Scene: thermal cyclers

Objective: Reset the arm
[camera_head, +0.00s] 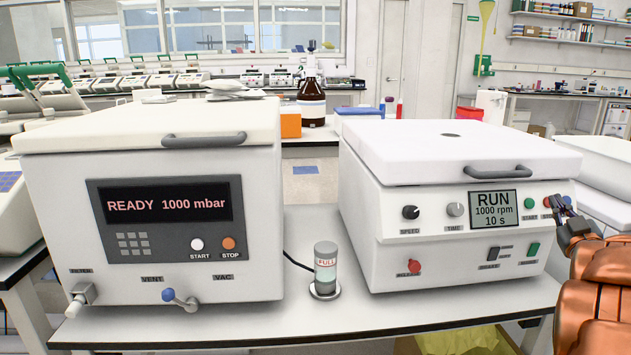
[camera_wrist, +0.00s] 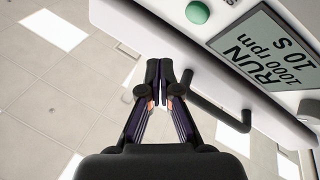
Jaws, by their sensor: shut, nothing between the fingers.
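My arm comes in from the right edge of the head view, with my gripper (camera_head: 568,212) close to the right end of the centrifuge's front panel, by its green and red buttons. In the wrist view my gripper (camera_wrist: 159,82) has its two dark fingertips together, with nothing between them. The white centrifuge (camera_head: 460,240) has a shut lid with a grey handle. Its display (camera_head: 493,209) reads RUN, 1000 rpm, 10 s. The green start button (camera_wrist: 198,12) and the display show in the wrist view. I cannot tell whether the fingertips touch the panel.
A vacuum oven (camera_head: 160,270) reading READY 1000 mbar stands on the left of the white bench (camera_head: 420,325). A small container marked FULL (camera_head: 326,265) stands between the two machines.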

